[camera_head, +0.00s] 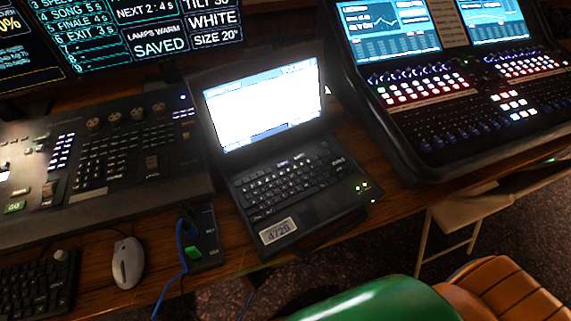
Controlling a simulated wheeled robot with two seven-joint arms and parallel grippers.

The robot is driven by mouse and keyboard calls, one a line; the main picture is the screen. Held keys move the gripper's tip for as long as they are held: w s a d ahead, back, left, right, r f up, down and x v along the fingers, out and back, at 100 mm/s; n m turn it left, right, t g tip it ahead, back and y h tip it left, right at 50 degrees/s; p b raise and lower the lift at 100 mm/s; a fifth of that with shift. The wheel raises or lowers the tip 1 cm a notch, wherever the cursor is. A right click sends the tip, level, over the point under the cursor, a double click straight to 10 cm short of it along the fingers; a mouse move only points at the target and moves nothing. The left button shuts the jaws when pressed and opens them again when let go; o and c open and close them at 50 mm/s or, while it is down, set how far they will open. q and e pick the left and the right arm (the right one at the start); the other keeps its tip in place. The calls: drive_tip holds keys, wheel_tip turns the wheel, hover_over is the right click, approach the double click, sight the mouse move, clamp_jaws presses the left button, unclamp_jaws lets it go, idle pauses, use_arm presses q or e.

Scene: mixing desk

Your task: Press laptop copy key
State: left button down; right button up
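An open black laptop (318,205) stands on the wooden desk in the middle of the head view. Its screen (262,106) is lit, mostly white with a blue edge. Its keyboard (287,186) faces me, and the legends on the single keys are too small to read, so I cannot tell which one is the copy key. A label reading 4729 (278,231) is on its front left corner. Neither of my grippers is in view.
A lighting console (110,150) stands left of the laptop, and a large mixing desk (455,100) stands to its right. A white mouse (128,262), a black keyboard (38,290) and a small box (205,240) with a blue cable lie nearby. A chair (505,290) is at the lower right.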

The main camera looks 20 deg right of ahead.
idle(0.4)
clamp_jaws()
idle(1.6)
